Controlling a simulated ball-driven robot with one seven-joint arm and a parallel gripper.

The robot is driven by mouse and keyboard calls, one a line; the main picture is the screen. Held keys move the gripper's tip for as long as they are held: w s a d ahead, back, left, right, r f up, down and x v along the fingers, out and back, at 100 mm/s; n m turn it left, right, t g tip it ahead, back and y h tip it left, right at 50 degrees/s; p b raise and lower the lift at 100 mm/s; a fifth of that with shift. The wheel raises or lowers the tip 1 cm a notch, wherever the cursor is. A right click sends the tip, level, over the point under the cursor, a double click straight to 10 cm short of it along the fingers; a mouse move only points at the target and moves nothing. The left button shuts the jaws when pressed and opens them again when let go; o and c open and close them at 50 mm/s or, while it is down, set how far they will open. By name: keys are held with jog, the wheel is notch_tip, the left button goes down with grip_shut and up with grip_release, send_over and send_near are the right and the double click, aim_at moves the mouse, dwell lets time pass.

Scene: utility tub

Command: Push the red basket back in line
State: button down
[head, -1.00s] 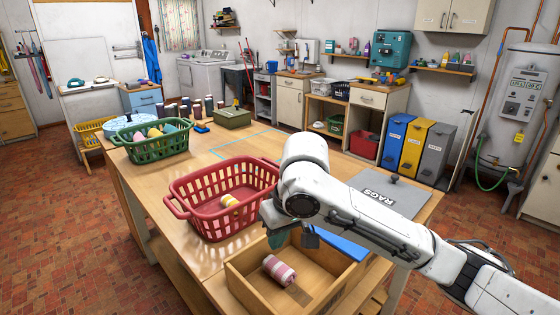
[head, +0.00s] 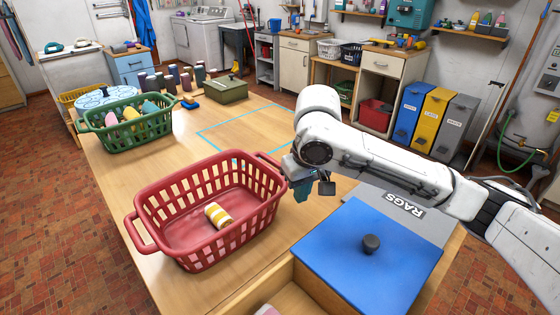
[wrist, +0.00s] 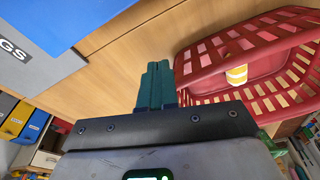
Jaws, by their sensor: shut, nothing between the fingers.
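The red basket (head: 207,245) stands upright on the wooden table, with a yellow-and-white striped roll (head: 218,215) inside. A cyan outline (head: 222,154) is marked on the table behind it; the basket sits in front of the outline. My gripper (head: 303,192), with teal fingers, is just right of the basket's right end, low over the table. In the wrist view the fingers (wrist: 156,85) are together and empty, beside the red basket (wrist: 250,48). I cannot tell whether they touch it.
A green basket (head: 133,138) stands at the back left, near several dark cups and an olive box (head: 225,90). A wooden box (head: 265,284) and blue lid (head: 350,258) are at the front right, beside a grey RAGS panel (head: 403,204). Table inside the outline is clear.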

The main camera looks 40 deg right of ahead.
aim_at(280, 177)
jog(key=w+d, duration=0.1)
jog(key=w, duration=0.2)
jog(key=w+d+p, duration=0.1)
jog(key=w, duration=0.3)
jog(key=w+d+p, duration=0.1)
jog(key=w, duration=0.2)
jog(key=shift+w+d+r, duration=0.1)
jog(key=shift+w+d, duration=0.05)
jog(key=shift+w, duration=0.15)
jog(key=shift+f, duration=0.25)
jog(key=shift+s+f, duration=0.1)
jog(key=shift+f, duration=0.5)
